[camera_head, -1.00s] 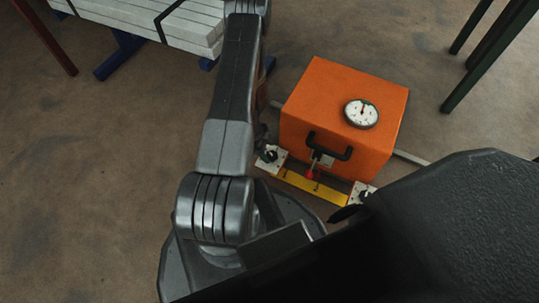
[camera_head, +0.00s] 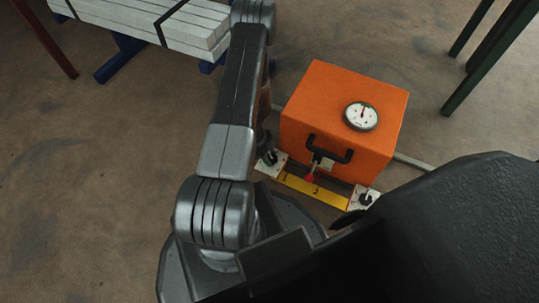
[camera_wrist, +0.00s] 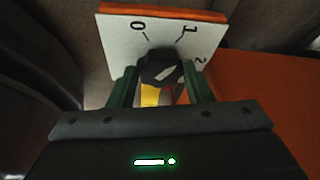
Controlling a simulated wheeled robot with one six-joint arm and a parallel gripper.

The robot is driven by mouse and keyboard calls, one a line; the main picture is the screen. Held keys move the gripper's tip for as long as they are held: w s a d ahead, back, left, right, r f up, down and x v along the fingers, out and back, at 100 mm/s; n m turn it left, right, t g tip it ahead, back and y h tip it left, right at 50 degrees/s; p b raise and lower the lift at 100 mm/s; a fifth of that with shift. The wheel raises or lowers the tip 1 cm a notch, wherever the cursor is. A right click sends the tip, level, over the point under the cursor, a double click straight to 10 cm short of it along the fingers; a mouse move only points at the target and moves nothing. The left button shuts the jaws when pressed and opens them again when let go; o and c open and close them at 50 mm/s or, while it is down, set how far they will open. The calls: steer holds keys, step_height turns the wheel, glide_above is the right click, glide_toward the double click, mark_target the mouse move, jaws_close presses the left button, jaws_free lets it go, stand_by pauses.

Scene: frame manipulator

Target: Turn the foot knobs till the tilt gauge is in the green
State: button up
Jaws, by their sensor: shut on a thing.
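The orange box (camera_head: 345,115) sits on the floor with a black handle on its front. The round white tilt gauge (camera_head: 361,116) is on its top; its needle shows, but its reading against the green is too small to tell. A left foot knob (camera_head: 269,157) and a right foot knob (camera_head: 365,198) stand on white plates at the front corners. In the wrist view, my gripper (camera_wrist: 160,85) has its green fingers shut on a black knob (camera_wrist: 158,67) with a white mark, over a white plate (camera_wrist: 125,38) numbered 0, 1, 2. In the head view my arm partly hides the left corner.
A yellow strip (camera_head: 325,193) with a red pointer (camera_head: 309,178) runs between the front corners. A pale bar (camera_head: 412,160) lies beside the box. Strapped white planks (camera_head: 165,22) lie at the top left. Dark green legs (camera_head: 480,55) stand at the right.

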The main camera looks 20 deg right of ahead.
steer(key=m+g, duration=0.1)
steer(key=m, duration=0.2)
steer(key=shift+w+d+m+y+p, duration=0.1)
steer(key=shift+w+m+y+p, duration=0.05)
steer(key=shift+m+y+p, duration=0.25)
steer(key=o, duration=1)
steer(key=p+v, duration=0.4)
steer(key=v, duration=0.9)
steer(key=shift+w+r, duration=0.1)
steer(key=shift+r, duration=0.3)
